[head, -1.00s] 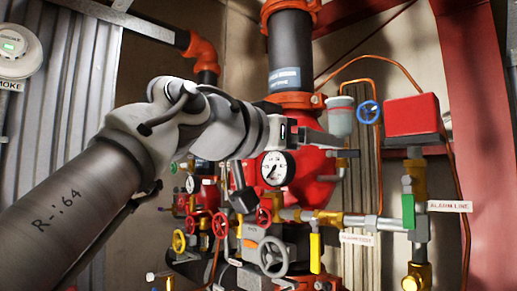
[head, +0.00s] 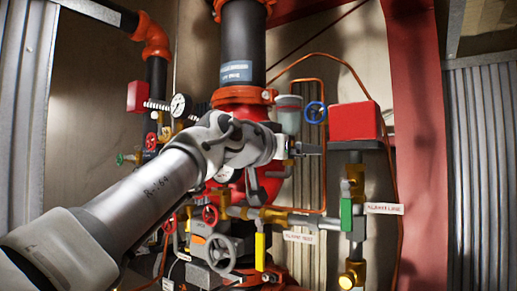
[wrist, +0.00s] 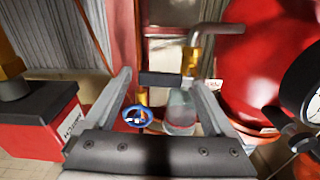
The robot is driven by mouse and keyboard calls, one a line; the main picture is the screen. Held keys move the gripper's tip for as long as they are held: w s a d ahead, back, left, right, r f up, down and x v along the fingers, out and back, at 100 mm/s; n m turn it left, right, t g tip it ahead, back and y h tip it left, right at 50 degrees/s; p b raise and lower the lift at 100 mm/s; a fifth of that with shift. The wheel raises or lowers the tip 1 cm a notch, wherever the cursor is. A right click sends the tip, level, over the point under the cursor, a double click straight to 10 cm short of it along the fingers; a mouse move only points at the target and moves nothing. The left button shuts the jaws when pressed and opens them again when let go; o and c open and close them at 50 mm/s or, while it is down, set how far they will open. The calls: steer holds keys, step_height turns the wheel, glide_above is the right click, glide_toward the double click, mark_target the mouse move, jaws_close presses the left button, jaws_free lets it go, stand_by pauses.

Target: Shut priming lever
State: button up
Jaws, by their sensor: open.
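I take the dark grey bar below the priming cup to be the priming lever (wrist: 161,79). It sticks out sideways from a brass valve (wrist: 190,60) and shows in the head view (head: 310,149) just right of my gripper's end. My gripper (wrist: 163,84) is open and empty. In the wrist view the bar lies between the two fingers in the picture; I cannot tell how deep, and I see no clear contact. The clear cup (wrist: 180,108) lies beside the right finger, and above the lever in the head view (head: 289,115). My gripper's end (head: 291,148) is partly hidden by my arm.
A blue handwheel (head: 315,112) and a red box (head: 354,121) lie right of the cup. A bent grey pipe (wrist: 217,29) leaves the brass valve. The large red valve body (wrist: 265,60) and a gauge (wrist: 303,90) stand close on the right in the wrist view.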

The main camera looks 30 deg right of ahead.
steer(key=c, duration=1.4)
steer(key=shift+r+n, duration=0.15)
steer(key=shift+n, duration=0.25)
steer(key=o, duration=1.4)
steer(key=shift+a, duration=0.15)
steer(key=b+v, duration=0.3)
steer(key=v, duration=1.4)
steer(key=shift+b, duration=0.4)
steer(key=shift+a, duration=0.1)
